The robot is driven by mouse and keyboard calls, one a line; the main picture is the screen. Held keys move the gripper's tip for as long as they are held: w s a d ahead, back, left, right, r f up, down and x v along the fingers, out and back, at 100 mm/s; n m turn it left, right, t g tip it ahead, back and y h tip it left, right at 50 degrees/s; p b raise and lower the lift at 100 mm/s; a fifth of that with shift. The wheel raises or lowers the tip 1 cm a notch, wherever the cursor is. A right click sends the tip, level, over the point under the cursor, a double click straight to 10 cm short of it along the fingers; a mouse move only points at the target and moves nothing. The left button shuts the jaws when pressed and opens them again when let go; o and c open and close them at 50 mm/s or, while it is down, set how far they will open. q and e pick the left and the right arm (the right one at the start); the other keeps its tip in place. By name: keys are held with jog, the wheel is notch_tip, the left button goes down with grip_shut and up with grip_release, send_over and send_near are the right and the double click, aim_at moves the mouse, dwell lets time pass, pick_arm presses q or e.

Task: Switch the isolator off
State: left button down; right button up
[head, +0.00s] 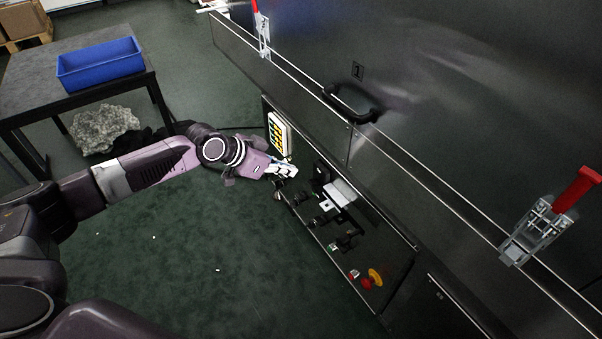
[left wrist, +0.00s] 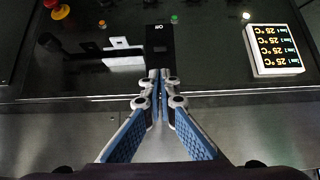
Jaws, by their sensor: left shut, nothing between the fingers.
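In the head view a black block that looks like the same part (head: 321,172) sits on the panel just right of my left gripper (head: 285,170). The left gripper is shut and empty. In the left wrist view its fingertips (left wrist: 160,73) meet at the near edge of the block, hiding part of it; I cannot tell whether they touch. My right gripper is not in view.
The panel carries a temperature display (left wrist: 273,50), a green lamp (left wrist: 174,19), a white plate (head: 340,192), black knobs and a red stop button (head: 366,283) by a yellow part (head: 375,277). A red-handled clamp (head: 545,220) is above. Open floor lies left, before a table with a blue bin (head: 100,67).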

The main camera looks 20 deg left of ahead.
aim_at(314, 182)
pick_arm(q)
jog(key=b+x, duration=0.2)
jog(key=x, duration=0.7)
jog(key=shift+w+d+f, duration=0.15)
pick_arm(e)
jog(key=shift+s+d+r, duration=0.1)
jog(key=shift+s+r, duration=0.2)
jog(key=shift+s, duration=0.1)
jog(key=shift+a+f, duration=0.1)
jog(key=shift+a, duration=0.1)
